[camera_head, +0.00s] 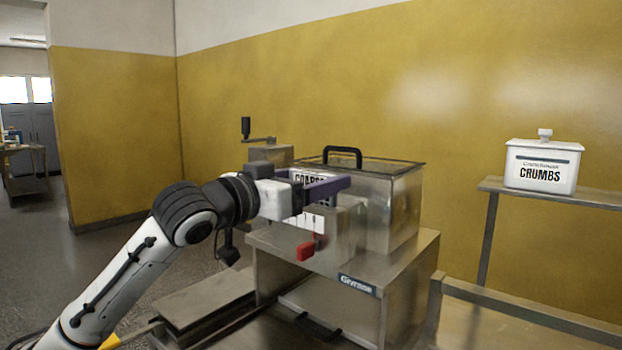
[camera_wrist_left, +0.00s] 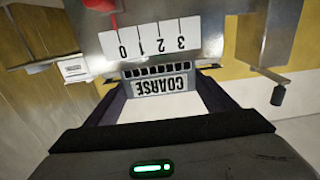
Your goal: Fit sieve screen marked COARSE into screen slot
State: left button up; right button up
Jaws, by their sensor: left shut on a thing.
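The sieve screen marked COARSE shows its label and a row of dark openings in the left wrist view (camera_wrist_left: 162,85). In the head view part of its label (camera_head: 308,180) shows behind a finger. My left gripper (camera_head: 325,187) is shut on the screen; its two fingers flank it in the wrist view (camera_wrist_left: 163,88). The screen is held at the front of the steel machine (camera_head: 390,215), close to its white 0–3 scale plate. The screen slot is not clearly visible, so I cannot tell whether the screen is inside it. My right gripper is not in view.
A red lever (camera_head: 306,250) hangs at the machine front beside the scale plate (camera_wrist_left: 153,37). A crank (camera_head: 246,130) stands at the back left, and a black handle (camera_head: 342,150) tops the lid. A white CRUMBS box (camera_head: 541,170) sits on a shelf at right.

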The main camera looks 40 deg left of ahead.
pick_arm(q)
jog(key=shift+f+b, duration=0.55)
jog(key=shift+f, duration=0.2)
jog(key=o, duration=1.3)
jog(key=shift+c, duration=0.2)
jog(key=shift+s, duration=0.15)
jog(key=shift+s+f, duration=0.1)
jog(key=shift+s, duration=0.25)
jog(key=s+b, duration=0.3)
jog(key=s, duration=0.6)
jog(key=shift+s+a, duration=0.15)
jog(key=shift+a, duration=0.25)
